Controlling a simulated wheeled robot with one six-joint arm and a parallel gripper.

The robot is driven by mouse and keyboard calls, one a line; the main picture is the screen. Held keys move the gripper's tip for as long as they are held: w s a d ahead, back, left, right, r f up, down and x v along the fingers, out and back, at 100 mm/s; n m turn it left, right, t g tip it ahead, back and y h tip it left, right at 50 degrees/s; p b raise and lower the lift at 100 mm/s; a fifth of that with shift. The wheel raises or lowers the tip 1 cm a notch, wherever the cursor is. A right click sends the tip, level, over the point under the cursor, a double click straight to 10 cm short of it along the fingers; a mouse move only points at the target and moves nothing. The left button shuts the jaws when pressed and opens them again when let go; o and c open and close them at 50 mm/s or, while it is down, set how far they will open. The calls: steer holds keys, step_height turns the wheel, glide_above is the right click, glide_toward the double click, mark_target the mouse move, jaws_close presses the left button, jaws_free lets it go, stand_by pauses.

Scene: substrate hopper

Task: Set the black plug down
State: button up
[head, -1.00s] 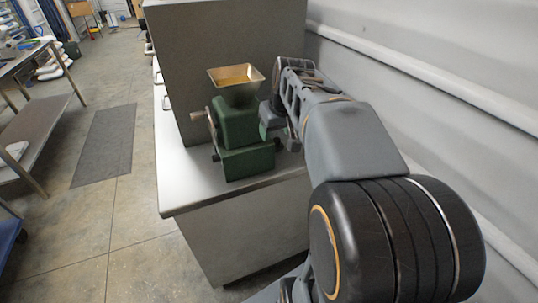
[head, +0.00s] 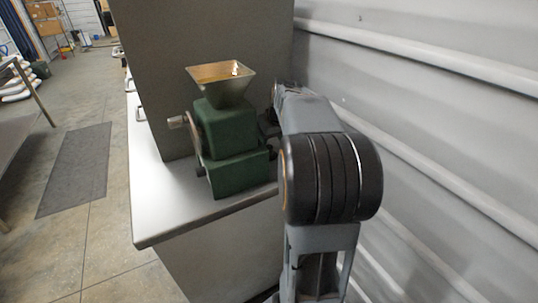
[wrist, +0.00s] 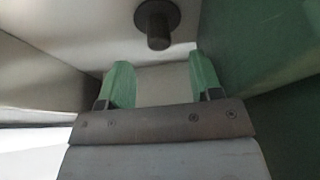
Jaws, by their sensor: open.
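The black plug (wrist: 158,24) shows at the top of the wrist view, with a round flange and a short stem. It is beyond my fingertips and apart from them, near a pale grey surface. My gripper (wrist: 163,82) is open, with two green fingertips spread and nothing between them. In the head view my arm hides most of the gripper, at the right side of the green machine (head: 232,130). I cannot pick out the plug in the head view.
The machine, with a metal hopper (head: 221,82) on top, stands on a steel counter (head: 160,215). A grey cabinet (head: 150,60) stands behind it and a ribbed wall (head: 440,110) is at right. Green housing (wrist: 265,50) is close on the right in the wrist view.

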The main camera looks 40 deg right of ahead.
mark_target(269, 146)
steer(key=shift+b+x, duration=0.55)
steer(key=shift+x, duration=2.2)
steer(key=shift+r, duration=0.1)
steer(key=c, duration=1.1)
